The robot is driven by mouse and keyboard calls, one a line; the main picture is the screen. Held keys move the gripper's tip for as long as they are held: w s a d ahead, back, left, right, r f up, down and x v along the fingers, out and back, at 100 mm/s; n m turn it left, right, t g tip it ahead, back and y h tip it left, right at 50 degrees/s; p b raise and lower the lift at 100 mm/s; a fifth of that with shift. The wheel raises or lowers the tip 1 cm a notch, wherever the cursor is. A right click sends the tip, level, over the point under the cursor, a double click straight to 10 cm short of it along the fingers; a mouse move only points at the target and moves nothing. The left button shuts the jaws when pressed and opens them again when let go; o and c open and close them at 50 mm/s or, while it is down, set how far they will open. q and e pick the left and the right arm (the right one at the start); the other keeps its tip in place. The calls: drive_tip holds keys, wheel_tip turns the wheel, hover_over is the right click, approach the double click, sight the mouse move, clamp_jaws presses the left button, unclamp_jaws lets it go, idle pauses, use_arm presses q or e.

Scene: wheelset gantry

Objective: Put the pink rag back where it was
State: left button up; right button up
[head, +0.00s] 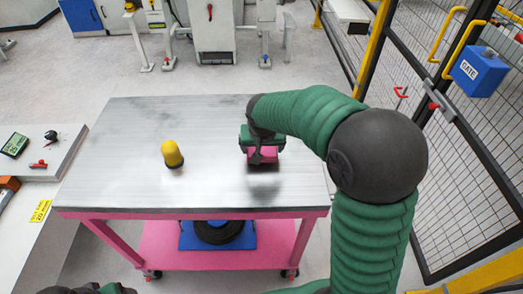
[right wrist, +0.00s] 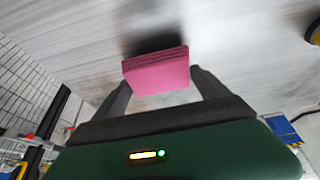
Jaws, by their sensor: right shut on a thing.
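The pink rag (head: 268,155) is a folded, flat block held over the right part of the grey metal table (head: 215,135). My right gripper (head: 256,157) is shut on it. In the right wrist view the rag (right wrist: 157,74) sits between the two dark fingers (right wrist: 160,92), its layered edge facing the tabletop. A dark shadow on the metal near the rag suggests it is a little above the surface. Of my left arm only a dark green piece shows at the bottom left edge in the head view; its fingers are out of view.
A yellow-topped cylinder (head: 172,153) stands on the table, left of the rag. A blue tray (head: 190,238) with a black coil (head: 218,231) lies on the pink lower shelf (head: 160,250). A white console (head: 45,155) is at left, a mesh fence (head: 475,130) at right.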

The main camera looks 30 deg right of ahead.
drive_tip(key=shift+d+f, duration=0.25)
drive_tip(key=shift+f, duration=0.25)
drive_tip(key=shift+d+f, duration=0.25)
drive_tip(key=shift+f, duration=0.2)
drive_tip(key=shift+d, duration=0.35)
drive_tip(key=o, duration=1)
drive_tip(key=shift+a, duration=0.15)
drive_tip(key=shift+o, duration=0.8)
drive_tip(key=shift+a+r, duration=0.15)
drive_tip(key=shift+a, duration=0.4)
use_arm(q)
drive_tip(key=shift+d+r+p, duration=0.35)
drive_tip(key=shift+r+p, duration=0.55)
drive_tip(key=shift+p, duration=0.2)
use_arm(e)
drive_tip(key=v, duration=1.2)
drive_tip(key=shift+d, duration=0.2)
use_arm(q)
drive_tip(key=shift+d, duration=0.2)
use_arm(e)
drive_tip(key=shift+d, duration=0.25)
